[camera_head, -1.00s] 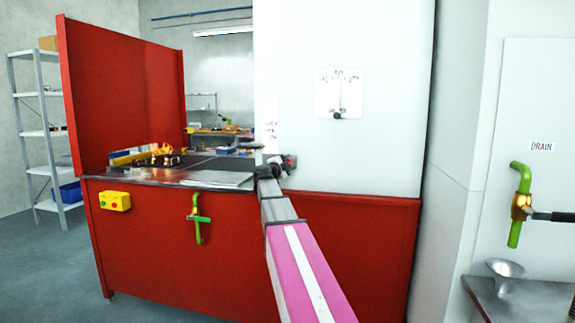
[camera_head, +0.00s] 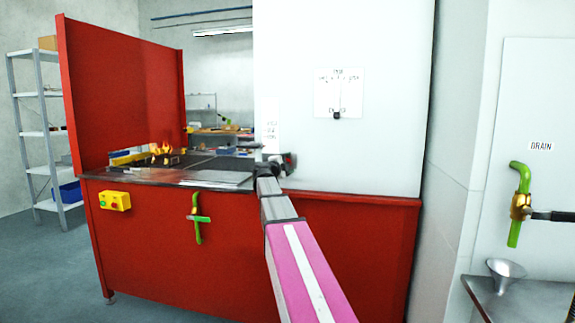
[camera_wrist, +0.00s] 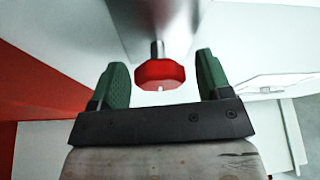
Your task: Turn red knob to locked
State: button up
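The red knob (camera_wrist: 158,76) is a faceted red cap with a white mark, on a metal stem. In the wrist view it lies between the two green fingers. My gripper (camera_wrist: 161,68) is open, with a gap visible on each side of the knob, so the fingers do not appear to touch it. I cannot make out the knob there. The locked marking cannot be read in either view.
A white panel with a pointer (camera_head: 338,93) hangs on the white wall (camera_head: 385,140).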

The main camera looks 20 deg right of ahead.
jog(key=v, duration=1)
jog(key=shift+s+a, duration=0.2)
jog(key=shift+a, duration=0.15)
jog(key=shift+f, duration=0.1)
jog(key=w+a+f+n+t+y, duration=0.2)
jog(key=a+f+n+t+y, duration=0.75)
jog(key=n, duration=0.45)
jog(key=s+a+f+n+g+y, duration=0.3)
jog(key=a+f+n+y, duration=0.1)
jog(key=f, duration=0.5)
jog(key=s+a+f+n+g+y, duration=0.2)
jog(key=a+f+n+g+y, duration=0.25)
jog(key=f, duration=0.45)
jog(key=s+d+f+n+g+h, duration=0.1)
jog(key=s+f+n+g, duration=0.1)
jog(key=s+f+g, duration=0.4)
jog(key=s+d+f+n+g+h, duration=0.1)
jog(key=s+f+g, duration=0.5)
jog(key=s+f, duration=0.8)
jog(key=s+d+n, duration=0.1)
jog(key=s, duration=0.3)
jog(key=shift+s+f+g, duration=0.2)
jog(key=shift+s+g, duration=0.1)
jog(key=shift+s, duration=0.05)
